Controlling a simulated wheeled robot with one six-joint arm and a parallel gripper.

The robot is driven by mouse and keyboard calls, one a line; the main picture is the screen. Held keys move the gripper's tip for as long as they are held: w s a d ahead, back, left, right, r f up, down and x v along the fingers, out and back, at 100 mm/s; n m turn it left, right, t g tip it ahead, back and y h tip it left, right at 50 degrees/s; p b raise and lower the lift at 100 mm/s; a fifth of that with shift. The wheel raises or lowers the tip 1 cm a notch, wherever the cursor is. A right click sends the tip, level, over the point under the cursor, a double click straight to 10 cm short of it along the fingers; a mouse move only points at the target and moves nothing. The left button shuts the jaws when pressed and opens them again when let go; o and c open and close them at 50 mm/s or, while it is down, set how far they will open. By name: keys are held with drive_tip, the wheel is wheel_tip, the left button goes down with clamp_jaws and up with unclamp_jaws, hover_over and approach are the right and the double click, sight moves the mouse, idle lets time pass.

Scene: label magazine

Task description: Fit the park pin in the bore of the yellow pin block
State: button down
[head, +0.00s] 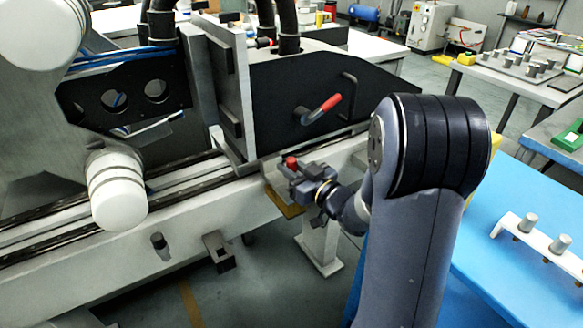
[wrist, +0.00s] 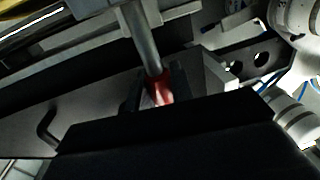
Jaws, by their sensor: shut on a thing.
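My gripper (head: 295,176) is beside the machine's rail beam, shut on the park pin. The pin's red head (head: 291,162) shows above the jaws. In the wrist view the red grip (wrist: 161,88) sits at the dark jaws, and the grey shank (wrist: 140,38) runs out towards the top of the picture. A yellow-brown piece (head: 285,204), which looks like the yellow pin block, shows just below my gripper, partly hidden by it. The bore and the shank's tip are not visible, so I cannot tell whether they meet.
The machine has a red-handled lever (head: 322,108) on its black panel and a long rail beam (head: 180,225). A grey pedestal (head: 320,245) stands below my gripper. A blue table (head: 500,200) at right bears a white rack (head: 540,240) with grey pegs.

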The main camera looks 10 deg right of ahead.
drive_tip(key=shift+f+b, duration=1.75)
drive_tip(key=shift+f, duration=0.2)
drive_tip(key=c, duration=1.1)
unclamp_jaws()
drive_tip(key=shift+c, duration=0.2)
drive_tip(key=v, duration=1)
drive_tip(key=shift+s+d+p, duration=0.15)
drive_tip(key=shift+s+p, duration=0.2)
drive_tip(key=shift+p, duration=0.1)
drive_tip(key=b+x, duration=0.1)
drive_tip(key=x, duration=0.9)
drive_tip(key=shift+w+a, duration=0.2)
drive_tip(key=shift+w, duration=0.1)
drive_tip(key=shift+r+p, duration=0.5)
drive_tip(key=shift+p, duration=0.05)
drive_tip(key=shift+f, duration=0.1)
